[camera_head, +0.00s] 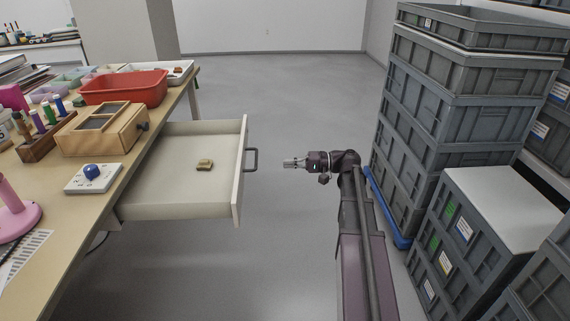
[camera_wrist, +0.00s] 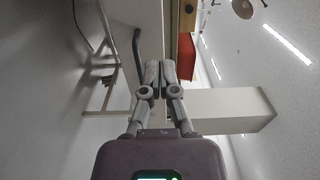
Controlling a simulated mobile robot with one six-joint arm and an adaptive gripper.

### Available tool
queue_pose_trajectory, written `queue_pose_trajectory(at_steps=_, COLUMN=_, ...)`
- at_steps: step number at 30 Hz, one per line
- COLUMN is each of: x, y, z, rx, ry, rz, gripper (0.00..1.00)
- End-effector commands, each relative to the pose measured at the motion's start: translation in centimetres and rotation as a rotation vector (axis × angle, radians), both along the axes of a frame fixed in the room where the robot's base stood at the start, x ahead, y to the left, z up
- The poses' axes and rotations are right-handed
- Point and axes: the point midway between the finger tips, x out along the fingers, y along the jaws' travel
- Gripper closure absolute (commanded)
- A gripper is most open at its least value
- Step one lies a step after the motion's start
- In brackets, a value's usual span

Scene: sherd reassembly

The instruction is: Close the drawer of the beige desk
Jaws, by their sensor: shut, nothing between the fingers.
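The beige desk (camera_head: 75,215) stands at the left in the head view. Its white drawer (camera_head: 150,185) is pulled far out to the right, with a dark handle (camera_head: 252,160) on its front panel. A small brown sherd (camera_head: 205,165) lies inside the drawer. My gripper (camera_head: 286,163) is just right of the handle, apart from it and pointing left towards it. In the wrist view my gripper (camera_wrist: 163,64) is shut and empty. The handle (camera_wrist: 138,55) shows beside the fingertips there, and the drawer front (camera_wrist: 150,20) lies beyond them.
Stacked grey crates (camera_head: 450,110) stand at the right, close to my arm, with a blue base (camera_head: 385,205) under them. A red tray (camera_head: 125,87), a wooden box (camera_head: 100,130) and a white device with a blue knob (camera_head: 93,177) sit on the desk. The floor beyond is clear.

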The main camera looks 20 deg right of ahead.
Motion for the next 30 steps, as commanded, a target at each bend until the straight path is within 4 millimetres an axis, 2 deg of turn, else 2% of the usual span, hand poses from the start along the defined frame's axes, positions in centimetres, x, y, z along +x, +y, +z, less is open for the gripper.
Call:
queue_pose_trajectory(at_steps=21, x=2.8, y=8.9, z=0.0, rx=0.0, ry=0.0, rz=0.001, gripper=1.0)
queue_pose_trajectory(at_steps=30, x=3.7, y=11.4, z=0.0, rx=0.0, ry=0.0, rz=-0.001, gripper=1.0)
